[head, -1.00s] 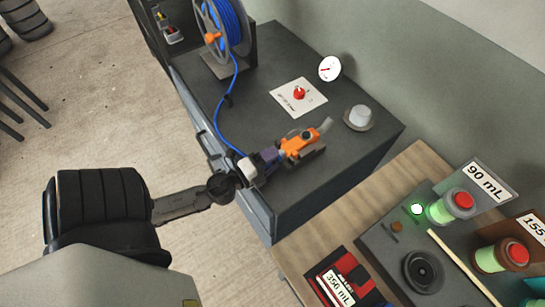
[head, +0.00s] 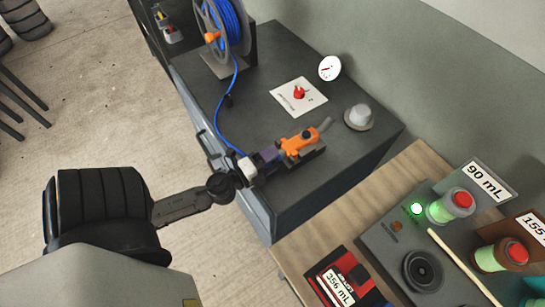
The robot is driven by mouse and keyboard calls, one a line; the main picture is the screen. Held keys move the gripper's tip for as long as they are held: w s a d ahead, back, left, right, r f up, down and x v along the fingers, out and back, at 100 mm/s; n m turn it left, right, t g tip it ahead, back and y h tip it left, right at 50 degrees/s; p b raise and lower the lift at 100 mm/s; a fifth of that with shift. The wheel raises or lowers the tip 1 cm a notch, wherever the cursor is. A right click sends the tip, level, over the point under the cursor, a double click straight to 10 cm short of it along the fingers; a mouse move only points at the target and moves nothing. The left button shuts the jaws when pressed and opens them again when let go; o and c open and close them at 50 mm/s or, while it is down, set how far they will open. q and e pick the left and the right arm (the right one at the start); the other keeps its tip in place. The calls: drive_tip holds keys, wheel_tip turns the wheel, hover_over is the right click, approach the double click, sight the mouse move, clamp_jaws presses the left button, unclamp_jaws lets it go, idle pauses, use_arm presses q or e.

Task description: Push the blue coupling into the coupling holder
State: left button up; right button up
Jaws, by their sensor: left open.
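The blue coupling (head: 266,156) is a small blue-purple piece on the dark bench top. It lies in line with an orange fitting (head: 299,143) and appears to meet its near end. The coupling holder (head: 306,157) looks like the dark block under and beside the orange fitting; how deep the coupling sits in it I cannot tell. My left gripper (head: 241,168) reaches in from the left at the bench edge. It is open, just behind the coupling, by a pale end piece. Whether it touches is unclear. My right gripper is not in view.
A blue hose (head: 218,125) runs from a reel (head: 222,35) down to the coupling. Behind are a card with a red knob (head: 299,94), a gauge (head: 329,68) and a grey knob (head: 359,117).

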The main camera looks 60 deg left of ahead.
use_arm(q)
drive_tip(key=shift+c, duration=0.2)
clamp_jaws()
drive_tip(key=shift+s, duration=0.1)
drive_tip(key=shift+s, duration=0.25)
drive_tip(key=shift+s+d+b, duration=0.15)
drive_tip(key=shift+s+b, duration=0.45)
drive_tip(key=shift+s, duration=0.3)
drive_tip(key=shift+s+d+b, duration=0.1)
drive_tip(key=shift+s+b, duration=0.45)
drive_tip(key=shift+s, duration=0.35)
drive_tip(key=shift+s+d+b, duration=0.1)
drive_tip(key=shift+s+b, duration=0.3)
drive_tip(key=shift+s, duration=0.4)
